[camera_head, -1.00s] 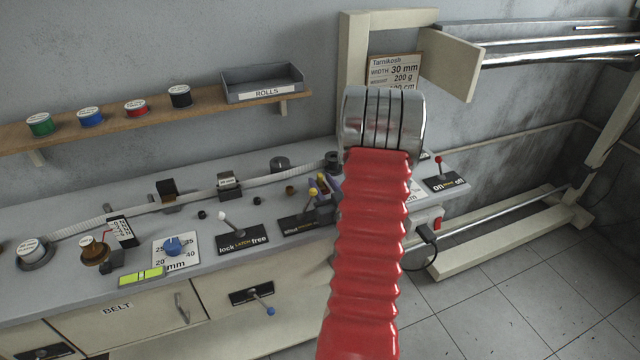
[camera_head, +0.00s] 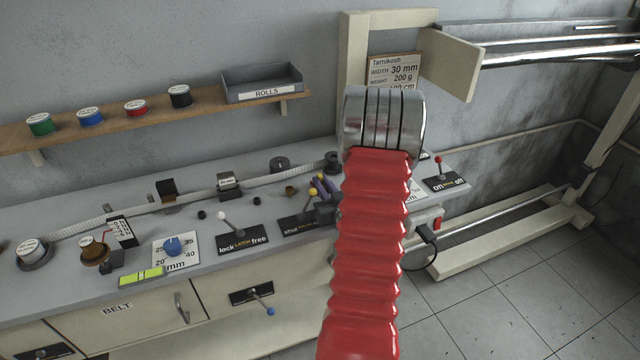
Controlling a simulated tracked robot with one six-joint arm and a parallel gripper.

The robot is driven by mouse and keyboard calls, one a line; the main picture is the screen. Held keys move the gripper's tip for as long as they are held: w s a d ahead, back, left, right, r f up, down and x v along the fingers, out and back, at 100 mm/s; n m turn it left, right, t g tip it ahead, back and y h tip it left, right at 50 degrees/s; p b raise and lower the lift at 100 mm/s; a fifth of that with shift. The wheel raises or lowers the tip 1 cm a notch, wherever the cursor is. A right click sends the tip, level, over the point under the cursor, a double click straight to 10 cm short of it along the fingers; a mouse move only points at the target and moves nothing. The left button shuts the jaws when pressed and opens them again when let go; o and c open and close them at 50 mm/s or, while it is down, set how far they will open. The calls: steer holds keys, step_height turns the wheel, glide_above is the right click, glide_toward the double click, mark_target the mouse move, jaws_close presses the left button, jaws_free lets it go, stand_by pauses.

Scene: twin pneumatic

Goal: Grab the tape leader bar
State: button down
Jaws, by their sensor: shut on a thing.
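A pale tape (camera_head: 110,213) runs along the bench from the left spool (camera_head: 32,250), past a small metal block (camera_head: 228,182), toward the right post (camera_head: 333,160). I cannot make out a separate leader bar on it.
A white-knobbed lock/free lever (camera_head: 224,217) stands left of my gripper. A blue dial (camera_head: 172,245) is farther left. A red-knobbed on lever (camera_head: 438,165) is to the right. A shelf (camera_head: 210,102) holds several spools and a grey tray labelled ROLLS (camera_head: 262,84).

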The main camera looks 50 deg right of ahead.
steer(key=shift+r, duration=0.1)
step_height(320, 180, up, 10)
stand_by(0.9)
steer(key=shift+w+a, duration=0.1)
stand_by(0.4)
